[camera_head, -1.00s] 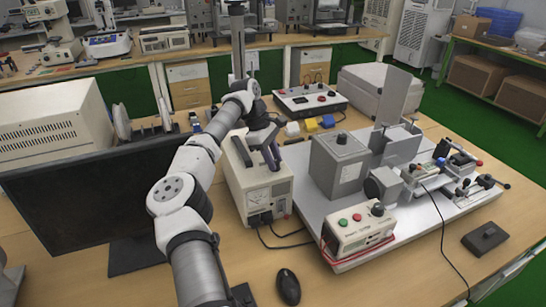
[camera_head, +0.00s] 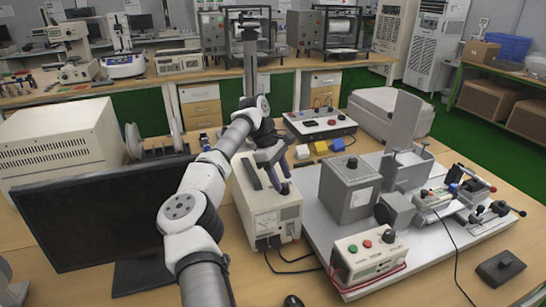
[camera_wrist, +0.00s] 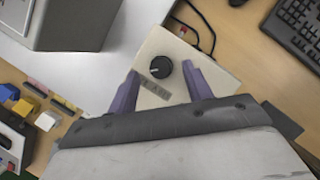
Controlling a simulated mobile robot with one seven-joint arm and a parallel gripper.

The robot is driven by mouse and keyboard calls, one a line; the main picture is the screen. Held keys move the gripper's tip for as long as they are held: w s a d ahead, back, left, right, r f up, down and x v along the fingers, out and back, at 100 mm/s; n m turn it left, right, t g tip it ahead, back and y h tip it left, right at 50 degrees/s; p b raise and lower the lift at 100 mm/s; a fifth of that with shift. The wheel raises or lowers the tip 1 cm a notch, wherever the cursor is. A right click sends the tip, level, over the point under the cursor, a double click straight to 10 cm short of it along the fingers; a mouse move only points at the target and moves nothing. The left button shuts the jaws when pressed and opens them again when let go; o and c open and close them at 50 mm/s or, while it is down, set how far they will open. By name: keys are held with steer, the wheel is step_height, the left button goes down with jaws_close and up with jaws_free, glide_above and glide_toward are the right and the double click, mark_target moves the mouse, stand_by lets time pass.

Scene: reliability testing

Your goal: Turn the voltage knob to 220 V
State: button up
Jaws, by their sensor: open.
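The voltage knob (camera_wrist: 161,67) is a round black dial with a white pointer line, on top of a cream power box (camera_wrist: 168,42). In the wrist view it lies between the two purple fingers of my gripper (camera_wrist: 159,71), which are spread apart with a gap on each side. A grey label strip with markings too small to read lies beside the knob. In the head view the cream box (camera_head: 262,222) stands on the table, and my gripper (camera_head: 279,180) points down over its top. The knob is hidden there by my gripper.
A grey test rig (camera_head: 347,190) on a light base plate stands to the right, with a small button box (camera_head: 366,262) in front. A black monitor (camera_head: 100,215) stands to the left. Small coloured blocks (camera_head: 322,147) and a control panel (camera_head: 320,122) lie behind. Cables run in front.

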steer(key=p+v, duration=0.2)
steer(key=v, duration=1)
